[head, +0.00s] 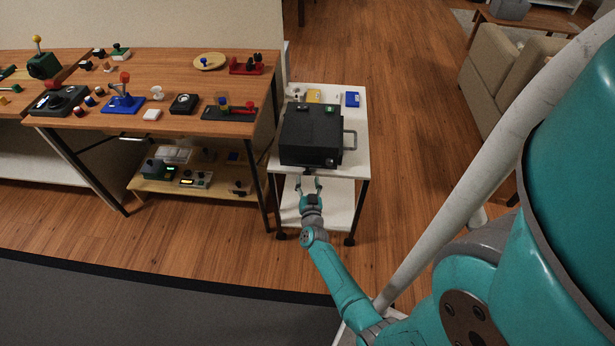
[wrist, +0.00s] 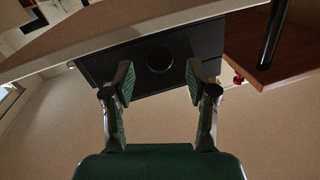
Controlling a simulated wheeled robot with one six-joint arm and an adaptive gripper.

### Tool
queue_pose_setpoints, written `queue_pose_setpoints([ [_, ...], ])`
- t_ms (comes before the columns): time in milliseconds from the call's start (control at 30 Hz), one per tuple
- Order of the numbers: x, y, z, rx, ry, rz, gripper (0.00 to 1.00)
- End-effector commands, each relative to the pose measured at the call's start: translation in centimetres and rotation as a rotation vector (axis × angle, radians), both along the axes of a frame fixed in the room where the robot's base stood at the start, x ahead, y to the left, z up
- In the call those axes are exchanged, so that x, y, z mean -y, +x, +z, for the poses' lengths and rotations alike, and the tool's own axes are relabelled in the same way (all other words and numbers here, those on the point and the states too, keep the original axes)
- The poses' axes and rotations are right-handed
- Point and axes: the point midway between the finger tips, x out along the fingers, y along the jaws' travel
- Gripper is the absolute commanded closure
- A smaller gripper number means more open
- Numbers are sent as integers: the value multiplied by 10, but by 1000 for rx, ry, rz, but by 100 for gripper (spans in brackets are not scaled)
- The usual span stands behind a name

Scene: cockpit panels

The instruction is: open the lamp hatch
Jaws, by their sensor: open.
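A black box (head: 310,133) stands on the white trolley, with a grey bar handle (head: 349,140) on its right side and small green-marked parts on top. I cannot tell for sure which part is the lamp hatch. My gripper (head: 310,180) is open and empty, just in front of the box's near face and low on it. In the wrist view my gripper (wrist: 160,84) has its fingers spread apart. A dark panel (wrist: 110,65) with a round dark disc (wrist: 159,60) shows beyond and between them. The fingers do not visibly hold anything.
The white trolley (head: 356,110) also carries a blue block (head: 352,99) and a yellow item (head: 314,95) behind the box. A wooden table (head: 180,75) with several joysticks and switches stands close on the left. Open floor lies to the right.

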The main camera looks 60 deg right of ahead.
Motion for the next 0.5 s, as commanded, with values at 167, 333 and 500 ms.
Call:
queue_pose_setpoints([
  [167, 18, 11, 0, 0, -1, -2, 43],
  [333, 24, 16, 0, 0, -1, 0, 43],
  [500, 25, 16, 0, -1, -1, 0, 43],
])
